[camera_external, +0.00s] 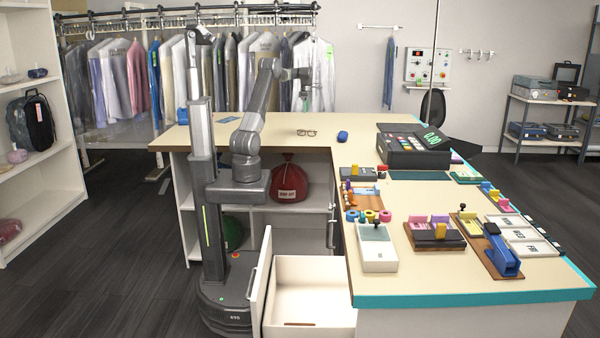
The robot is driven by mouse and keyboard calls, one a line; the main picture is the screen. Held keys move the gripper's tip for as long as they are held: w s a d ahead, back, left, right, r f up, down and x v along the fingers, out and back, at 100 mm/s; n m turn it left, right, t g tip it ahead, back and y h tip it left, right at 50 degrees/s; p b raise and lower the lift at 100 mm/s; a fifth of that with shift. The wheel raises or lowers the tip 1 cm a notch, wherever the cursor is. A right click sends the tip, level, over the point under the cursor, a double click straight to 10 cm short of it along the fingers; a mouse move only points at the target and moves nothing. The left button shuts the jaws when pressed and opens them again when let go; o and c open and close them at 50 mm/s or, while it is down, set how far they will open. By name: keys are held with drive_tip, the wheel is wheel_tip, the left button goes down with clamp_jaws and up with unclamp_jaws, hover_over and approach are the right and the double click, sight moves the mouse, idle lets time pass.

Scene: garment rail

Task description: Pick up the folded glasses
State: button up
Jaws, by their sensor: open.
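The folded glasses (306,132) lie on the back stretch of the cream counter (368,150), near its middle. My gripper (304,98) is open and empty. It hangs in the air above and slightly behind the glasses in the picture, apart from them. My arm reaches up from my column at the left of the counter. The fine detail of the fingertips is too small to make out.
A garment rail (190,18) with hanging clothes is behind the counter. An open drawer (312,282) juts out in front. The counter around the glasses is mostly clear.

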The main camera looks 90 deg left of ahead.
hover_over(307, 132)
drive_tip(key=a, duration=0.2)
drive_tip(key=f, duration=0.7)
drive_tip(key=shift+s+f+p, duration=0.35)
drive_tip(key=shift+f, duration=0.05)
drive_tip(key=shift+w+f+p, duration=0.2)
drive_tip(key=shift+f+p, duration=0.2)
drive_tip(key=shift+f, duration=0.95)
drive_tip(key=shift+w+f+p, duration=0.2)
drive_tip(key=shift+f+p, duration=0.2)
drive_tip(key=shift+f, duration=0.9)
drive_tip(key=c, duration=1)
